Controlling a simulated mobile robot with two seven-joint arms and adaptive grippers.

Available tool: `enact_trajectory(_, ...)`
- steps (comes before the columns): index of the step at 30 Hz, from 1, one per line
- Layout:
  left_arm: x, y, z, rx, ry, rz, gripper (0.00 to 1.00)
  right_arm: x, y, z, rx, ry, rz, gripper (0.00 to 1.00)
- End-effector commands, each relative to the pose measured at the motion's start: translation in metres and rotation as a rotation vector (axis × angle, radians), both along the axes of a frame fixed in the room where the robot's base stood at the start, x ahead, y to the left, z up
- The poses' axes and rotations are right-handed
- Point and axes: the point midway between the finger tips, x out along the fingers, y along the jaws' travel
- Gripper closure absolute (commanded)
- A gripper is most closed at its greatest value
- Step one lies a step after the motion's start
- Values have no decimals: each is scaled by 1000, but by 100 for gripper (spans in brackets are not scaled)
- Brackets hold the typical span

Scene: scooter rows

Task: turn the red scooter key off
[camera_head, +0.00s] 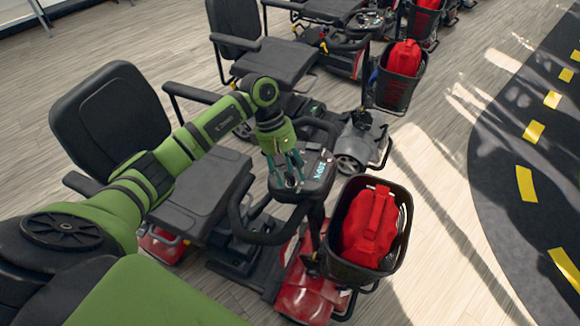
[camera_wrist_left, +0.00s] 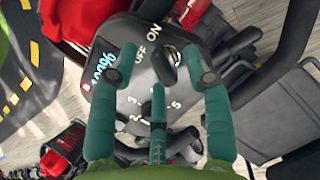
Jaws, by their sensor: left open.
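The red scooter (camera_head: 307,285) stands close in front of me, with its console (camera_head: 318,175) under my left gripper (camera_head: 287,180). In the left wrist view, the dark key (camera_wrist_left: 164,69) sits on the console beside printed OFF and ON labels. Which label it points to is hard to tell. My left gripper (camera_wrist_left: 159,52) is open, with its teal fingers spread on both sides of the key and a third finger below it. I cannot tell whether any finger touches the key. In the head view my fingers hide the key. My right gripper is not in view.
A black basket (camera_head: 400,250) with a red bag (camera_head: 370,228) is at the scooter's front. The black handlebar (camera_head: 240,225) curves around the console. More scooters with a basket (camera_head: 395,92) and seats stand behind. Open floor (camera_head: 440,220) lies to the right.

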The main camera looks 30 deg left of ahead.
Motion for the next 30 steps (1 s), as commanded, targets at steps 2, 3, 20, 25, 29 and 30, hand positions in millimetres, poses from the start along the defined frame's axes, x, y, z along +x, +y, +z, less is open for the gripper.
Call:
enact_trajectory(2,-1,-2,-3,-2,1,0,51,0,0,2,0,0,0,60)
enact_trajectory(3,-1,-2,-4,-1,0,0,51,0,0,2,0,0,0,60)
enact_trajectory(20,-1,-2,-5,-1,0,1,100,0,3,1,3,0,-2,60)
enact_trajectory(25,-1,-2,-7,-1,3,23,100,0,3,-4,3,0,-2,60)
enact_trajectory(29,-1,-1,-8,0,9,70,100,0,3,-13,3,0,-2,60)
enact_trajectory(30,-1,-1,-9,0,12,92,100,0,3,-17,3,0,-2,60)
